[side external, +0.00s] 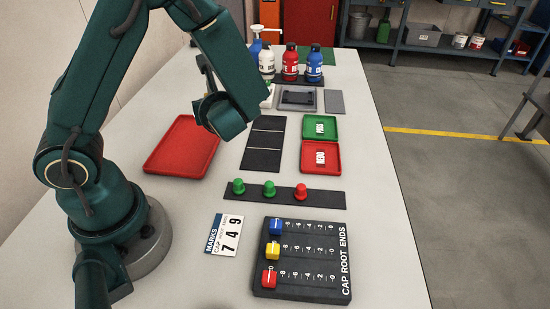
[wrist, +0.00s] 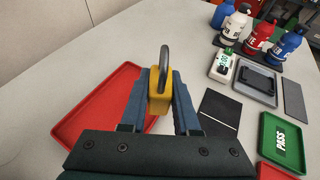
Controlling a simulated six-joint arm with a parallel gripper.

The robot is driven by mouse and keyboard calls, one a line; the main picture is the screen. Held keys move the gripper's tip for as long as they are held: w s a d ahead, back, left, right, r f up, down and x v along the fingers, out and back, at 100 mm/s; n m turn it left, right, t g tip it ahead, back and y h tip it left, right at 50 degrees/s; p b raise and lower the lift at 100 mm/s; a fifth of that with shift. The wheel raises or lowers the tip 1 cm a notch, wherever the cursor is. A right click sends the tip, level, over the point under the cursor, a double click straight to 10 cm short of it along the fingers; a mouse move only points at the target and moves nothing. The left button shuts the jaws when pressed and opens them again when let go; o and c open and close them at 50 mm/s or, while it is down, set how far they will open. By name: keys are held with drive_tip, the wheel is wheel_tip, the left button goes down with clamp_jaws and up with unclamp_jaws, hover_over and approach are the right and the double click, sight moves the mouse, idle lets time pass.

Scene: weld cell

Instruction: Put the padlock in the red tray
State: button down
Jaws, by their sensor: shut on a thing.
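A yellow padlock (wrist: 159,102) with a dark grey shackle is held between the blue-grey fingers of my gripper (wrist: 163,88) in the wrist view, shackle pointing away from the gripper's base. In the side view my gripper (side external: 208,108) hangs above the table near the right edge of the large red tray, and my arm hides the padlock. The large red tray (side external: 180,146) looks empty. It also shows at the left in the wrist view (wrist: 85,118), partly hidden by my gripper.
A black mat (side external: 263,146) lies right of the large tray. Beyond it are a green PASS tray (side external: 333,127), a smaller red tray (side external: 334,168) and several bottles (side external: 290,65). A strip with knobs (side external: 325,199) and a CAP ROOT ENDS board (side external: 310,262) lie nearer.

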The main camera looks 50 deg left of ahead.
sight(185, 152)
drive_tip(key=s+a+n+g, duration=0.2)
drive_tip(key=s+n+g, duration=0.2)
drive_tip(key=s, duration=0.4)
drive_tip(key=shift+y, duration=0.3)
drive_tip(key=shift+w+a+f, duration=0.1)
drive_tip(key=shift+f, duration=1.95)
drive_tip(key=shift+w+a+f, duration=0.1)
drive_tip(key=shift+f, duration=1.95)
drive_tip(key=shift+f, duration=0.15)
drive_tip(key=c, duration=0.6)
unclamp_jaws()
drive_tip(key=shift+c, duration=0.2)
